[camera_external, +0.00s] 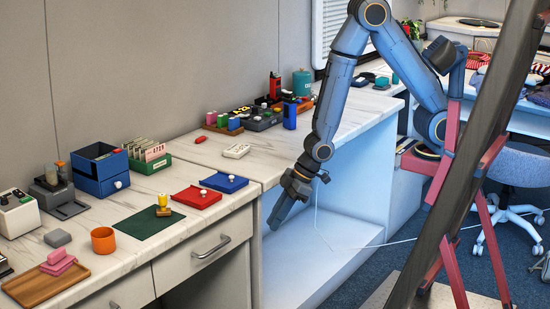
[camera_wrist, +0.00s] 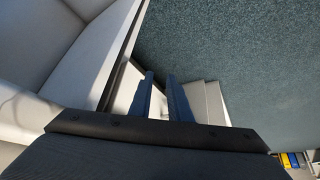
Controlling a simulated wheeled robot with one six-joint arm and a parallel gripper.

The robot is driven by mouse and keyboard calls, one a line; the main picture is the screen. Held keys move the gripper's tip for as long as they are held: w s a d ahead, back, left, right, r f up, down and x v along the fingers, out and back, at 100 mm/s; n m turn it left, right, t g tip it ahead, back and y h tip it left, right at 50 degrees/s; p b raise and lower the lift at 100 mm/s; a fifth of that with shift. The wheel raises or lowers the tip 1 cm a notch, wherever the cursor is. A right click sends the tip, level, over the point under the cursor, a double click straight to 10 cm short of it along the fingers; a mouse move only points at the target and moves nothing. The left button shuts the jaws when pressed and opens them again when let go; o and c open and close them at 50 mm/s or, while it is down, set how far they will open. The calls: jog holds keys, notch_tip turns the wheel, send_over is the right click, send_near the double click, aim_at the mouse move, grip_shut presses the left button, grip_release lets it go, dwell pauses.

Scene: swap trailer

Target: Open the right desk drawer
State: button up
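I cannot make out the handle in the wrist view.
A second handle (camera_external: 114,304) shows at the lower left. The desktop holds a red tray (camera_external: 197,198), a blue tray (camera_external: 225,182), a green mat (camera_external: 149,222) and an orange cup (camera_external: 103,240). Blue-grey carpet (camera_wrist: 240,60) lies clear below. A blue-seated chair (camera_external: 517,166) stands at right.

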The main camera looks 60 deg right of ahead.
jog(key=w+a+f+m+t+y+b, duration=0.1)
jog(key=w+a+f+y+b, duration=0.15)
jog(key=a+f+b, duration=0.35)
jog(key=m+t+y+b, duration=0.1)
jog(key=m+y+b, duration=0.6)
jog(key=y+b, duration=0.65)
send_near(218, 247)
jog(key=a+r+h+b, duration=0.1)
jog(key=a+b, duration=0.1)
jog(key=a, duration=0.1)
jog(key=shift+t, duration=0.3)
jog(key=x, duration=0.3)
jog(key=w+x, duration=0.1)
jog(key=x, duration=0.2)
jog(key=shift+w+a+b, duration=0.1)
jog(key=shift+b, duration=0.3)
jog(key=shift+c, duration=0.3)
grip_shut()
